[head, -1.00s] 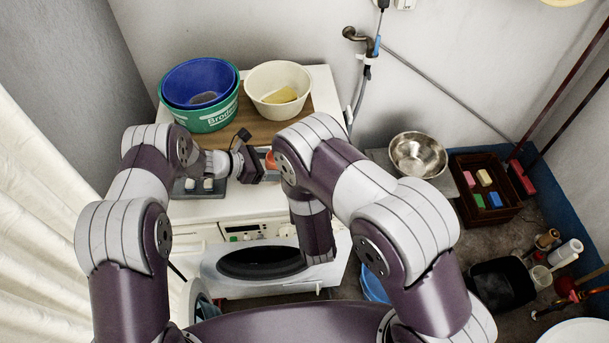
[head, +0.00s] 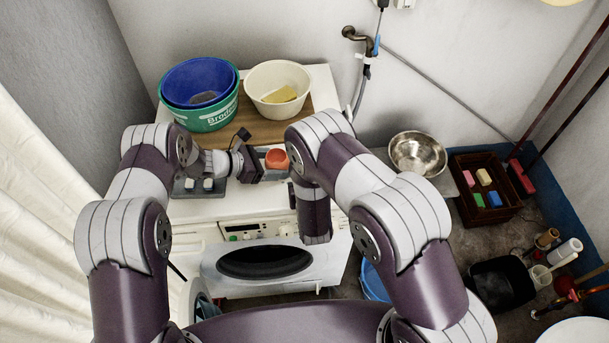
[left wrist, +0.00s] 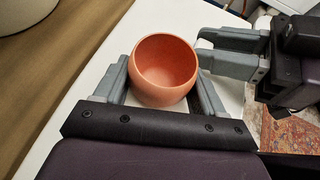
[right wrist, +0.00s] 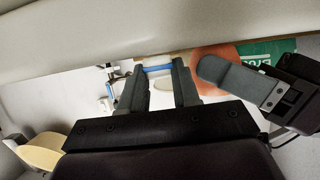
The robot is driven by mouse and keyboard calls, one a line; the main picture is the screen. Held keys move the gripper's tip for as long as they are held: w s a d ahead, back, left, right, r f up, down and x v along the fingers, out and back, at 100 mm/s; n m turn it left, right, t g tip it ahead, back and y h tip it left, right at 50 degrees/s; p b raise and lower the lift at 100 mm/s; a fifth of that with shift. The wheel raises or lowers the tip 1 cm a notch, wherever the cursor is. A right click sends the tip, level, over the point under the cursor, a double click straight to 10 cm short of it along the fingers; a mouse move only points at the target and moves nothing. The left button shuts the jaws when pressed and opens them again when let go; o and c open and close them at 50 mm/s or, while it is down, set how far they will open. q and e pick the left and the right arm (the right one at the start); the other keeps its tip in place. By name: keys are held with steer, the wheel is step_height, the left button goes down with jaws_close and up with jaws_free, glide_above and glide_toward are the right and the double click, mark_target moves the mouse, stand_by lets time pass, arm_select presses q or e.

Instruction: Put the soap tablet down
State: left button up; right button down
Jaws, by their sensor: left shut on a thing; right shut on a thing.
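My left gripper (left wrist: 163,78) is shut on an orange round cup (left wrist: 165,70), one finger on each side; the cup's open top faces the camera and looks empty. In the head view the cup (head: 277,158) is above the white top, at the tip of the left gripper (head: 268,165). My right gripper (right wrist: 158,74) has a thin blue strip between its fingertips, apparently the soap tablet (right wrist: 158,68) seen edge-on. The right gripper (left wrist: 228,52) is close beside the cup in the left wrist view. In the head view my right forearm hides it and the tablet.
A dark grey tray (head: 214,191) with two pale pieces lies left of the cup. Blue (head: 199,80) and green (head: 210,120) basins and a cream bowl (head: 262,80) with a yellow sponge stand behind. A steel bowl (head: 418,153) and a crate (head: 508,207) of coloured blocks are at right.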

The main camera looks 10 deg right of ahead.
step_height(320, 180, up, 10)
steer(key=shift+f, duration=0.15)
steer(key=w+a+r, duration=0.4)
steer(key=a+r, duration=0.1)
steer(key=a, duration=0.2)
glide_above(276, 152)
steer(key=s, duration=0.5)
steer(key=f, duration=0.8)
steer(key=shift+w+f, duration=0.15)
steer(key=shift+w, duration=0.1)
steer(key=c, duration=0.7)
jaws_free()
steer(key=shift+c, duration=0.2)
